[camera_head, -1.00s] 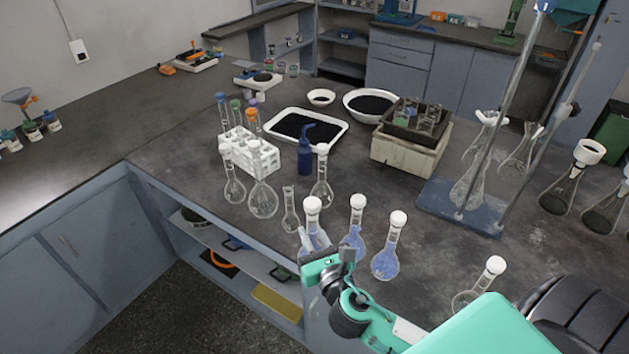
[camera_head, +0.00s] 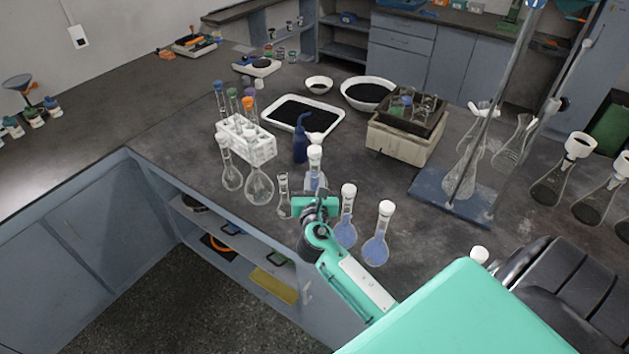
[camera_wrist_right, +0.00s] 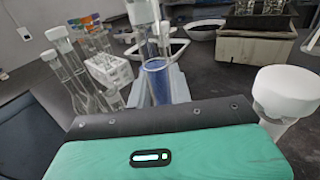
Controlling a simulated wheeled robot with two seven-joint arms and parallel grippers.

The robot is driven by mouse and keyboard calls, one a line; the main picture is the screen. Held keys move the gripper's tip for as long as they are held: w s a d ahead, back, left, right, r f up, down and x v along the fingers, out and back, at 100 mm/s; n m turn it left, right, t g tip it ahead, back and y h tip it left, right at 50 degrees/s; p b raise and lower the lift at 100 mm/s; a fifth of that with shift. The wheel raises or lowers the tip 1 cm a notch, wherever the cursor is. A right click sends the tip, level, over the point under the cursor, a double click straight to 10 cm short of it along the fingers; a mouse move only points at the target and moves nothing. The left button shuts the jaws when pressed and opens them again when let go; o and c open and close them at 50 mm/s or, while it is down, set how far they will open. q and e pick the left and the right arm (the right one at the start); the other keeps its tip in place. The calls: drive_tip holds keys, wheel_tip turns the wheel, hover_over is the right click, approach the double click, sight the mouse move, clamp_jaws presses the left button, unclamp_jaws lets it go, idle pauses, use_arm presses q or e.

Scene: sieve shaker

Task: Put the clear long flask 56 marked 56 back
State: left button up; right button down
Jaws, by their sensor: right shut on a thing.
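My right gripper (camera_head: 316,205) is shut on a long-necked glass flask with a white stopper (camera_head: 315,152). The held flask looks upright. In the right wrist view its neck and bluish lower part (camera_wrist_right: 155,82) stand between the pale fingers (camera_wrist_right: 175,85). Its base is hidden by the gripper, so I cannot tell whether it touches the bench. No mark 56 can be read on any flask. Two blue-filled flasks with white stoppers, one nearer (camera_head: 376,248) and one beside the gripper (camera_head: 346,230), stand just right of it. My left gripper is out of view.
Bare bench shows right of the blue flasks.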

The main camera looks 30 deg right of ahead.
wheel_tip(320, 180, down, 3)
drive_tip(key=shift+r+b, duration=0.1)
drive_tip(key=shift+b, duration=1.1)
drive_tip(key=shift+f+b, duration=1.05)
drive_tip(key=shift+f, duration=1.3)
unclamp_jaws()
drive_tip(key=shift+s+a, duration=0.1)
drive_tip(key=shift+p+v, duration=0.3)
drive_tip(key=shift+v, duration=1.35)
